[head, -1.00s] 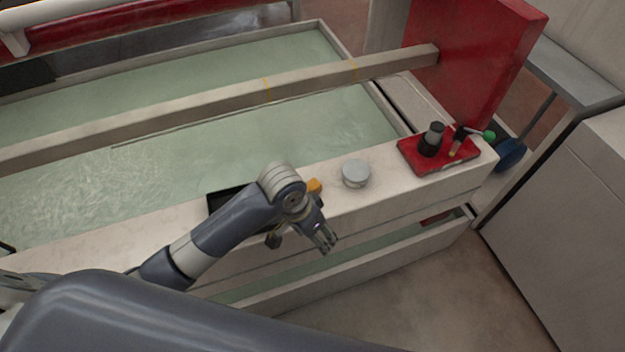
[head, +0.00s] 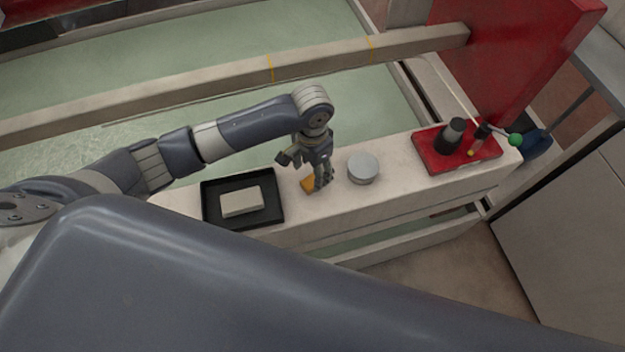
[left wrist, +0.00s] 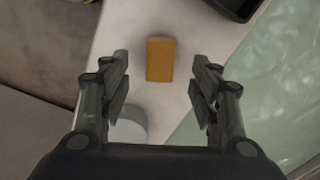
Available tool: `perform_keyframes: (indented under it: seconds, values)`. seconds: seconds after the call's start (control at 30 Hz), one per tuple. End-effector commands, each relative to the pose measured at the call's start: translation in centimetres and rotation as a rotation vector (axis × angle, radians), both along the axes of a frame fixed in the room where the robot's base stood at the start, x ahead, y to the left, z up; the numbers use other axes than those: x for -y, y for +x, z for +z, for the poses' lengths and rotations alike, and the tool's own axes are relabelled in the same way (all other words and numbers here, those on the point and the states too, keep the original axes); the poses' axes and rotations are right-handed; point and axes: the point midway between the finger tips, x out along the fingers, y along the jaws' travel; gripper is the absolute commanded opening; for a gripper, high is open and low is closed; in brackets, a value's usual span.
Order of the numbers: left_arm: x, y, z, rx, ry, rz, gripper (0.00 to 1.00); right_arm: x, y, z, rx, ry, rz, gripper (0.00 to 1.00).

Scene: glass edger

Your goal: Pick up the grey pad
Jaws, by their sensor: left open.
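The grey pad (head: 240,202) is a pale grey block lying flat in a black tray (head: 208,212) on the ledge, in the head view. My left gripper (head: 322,186) points down to the right of the tray, above an orange block (head: 307,185) that it partly hides. In the left wrist view, the open fingers (left wrist: 162,92) stand either side of the orange block (left wrist: 160,60), with nothing held. The tray's corner (left wrist: 238,6) shows at the top right there; the pad is out of that view. My right gripper is not in view.
A round grey tin (head: 363,170) stands just right of my left gripper. A long beam (head: 220,84) crosses the green surface behind.

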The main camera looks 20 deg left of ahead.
Motion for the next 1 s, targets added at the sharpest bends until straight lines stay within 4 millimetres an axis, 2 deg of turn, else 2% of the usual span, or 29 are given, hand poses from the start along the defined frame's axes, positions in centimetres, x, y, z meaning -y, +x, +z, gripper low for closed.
perform_keyframes:
  seconds: [0.13, 0.3, 0.4, 0.67, 0.83, 1.0]
  values:
    - [0.0, 0.0, -1.4, -0.001, 0.002, 0.001, 0.57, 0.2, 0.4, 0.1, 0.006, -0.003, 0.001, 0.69]
    - [0.0, 0.0, -4.1, -0.001, 0.001, 0.001, 0.57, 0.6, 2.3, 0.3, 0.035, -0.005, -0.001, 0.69]
    - [0.0, 0.0, -5.0, 0.001, 0.000, 0.000, 0.57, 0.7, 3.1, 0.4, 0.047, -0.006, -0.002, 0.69]
    - [0.0, 0.0, -5.3, 0.002, 0.000, -0.001, 0.57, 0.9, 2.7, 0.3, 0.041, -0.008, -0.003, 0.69]
    - [0.0, 0.0, -5.3, 0.002, 0.000, 0.000, 0.23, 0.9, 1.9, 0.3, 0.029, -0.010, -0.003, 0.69]
    - [0.0, 0.0, -5.3, 0.002, 0.000, 0.000, 0.20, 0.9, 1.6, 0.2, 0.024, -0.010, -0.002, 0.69]
